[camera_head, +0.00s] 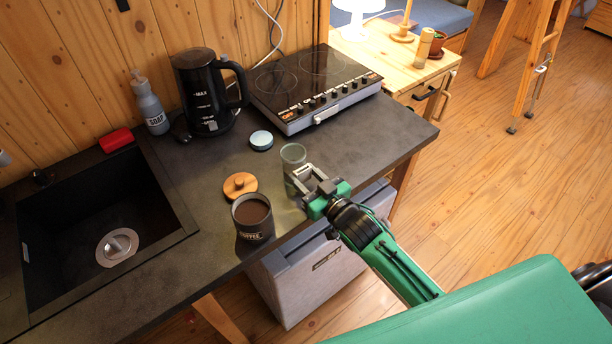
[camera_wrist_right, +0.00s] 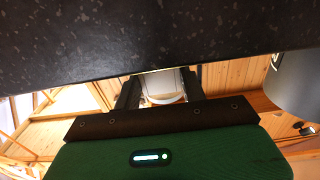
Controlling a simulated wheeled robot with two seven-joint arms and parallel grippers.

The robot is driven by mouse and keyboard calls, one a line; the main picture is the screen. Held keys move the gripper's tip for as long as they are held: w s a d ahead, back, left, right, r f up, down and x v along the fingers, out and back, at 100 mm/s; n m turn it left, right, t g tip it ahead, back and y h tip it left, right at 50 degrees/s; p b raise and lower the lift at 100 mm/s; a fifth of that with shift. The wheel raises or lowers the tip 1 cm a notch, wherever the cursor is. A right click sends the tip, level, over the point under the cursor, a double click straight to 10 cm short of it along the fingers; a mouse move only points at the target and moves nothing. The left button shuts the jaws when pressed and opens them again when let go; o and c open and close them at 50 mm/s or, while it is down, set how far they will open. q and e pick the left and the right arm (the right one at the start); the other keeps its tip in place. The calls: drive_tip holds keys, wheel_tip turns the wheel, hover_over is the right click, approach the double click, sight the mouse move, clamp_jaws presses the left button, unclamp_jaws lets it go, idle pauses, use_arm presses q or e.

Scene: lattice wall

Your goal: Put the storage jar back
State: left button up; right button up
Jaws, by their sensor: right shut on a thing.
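A clear glass storage jar (camera_head: 293,155) stands upright near the front edge of the dark counter, with its top open. My right gripper (camera_head: 303,179) reaches in from the front right and is shut on the jar's lower part, which its fingers partly hide. In the right wrist view, the glass jar (camera_wrist_right: 166,84) shows between the two dark fingers (camera_wrist_right: 160,92). Whether the jar's bottom touches the counter cannot be told. My left gripper is not in view.
An open coffee canister (camera_head: 252,217) stands left of the jar, with a wooden lid (camera_head: 240,184) behind it. The sink (camera_head: 95,225) is left.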

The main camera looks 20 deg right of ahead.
drive_tip(key=shift+f, duration=0.2)
drive_tip(key=o, duration=1)
drive_tip(key=shift+r, duration=0.25)
drive_tip(key=shift+b+v, duration=1.25)
drive_tip(key=shift+v, duration=4.75)
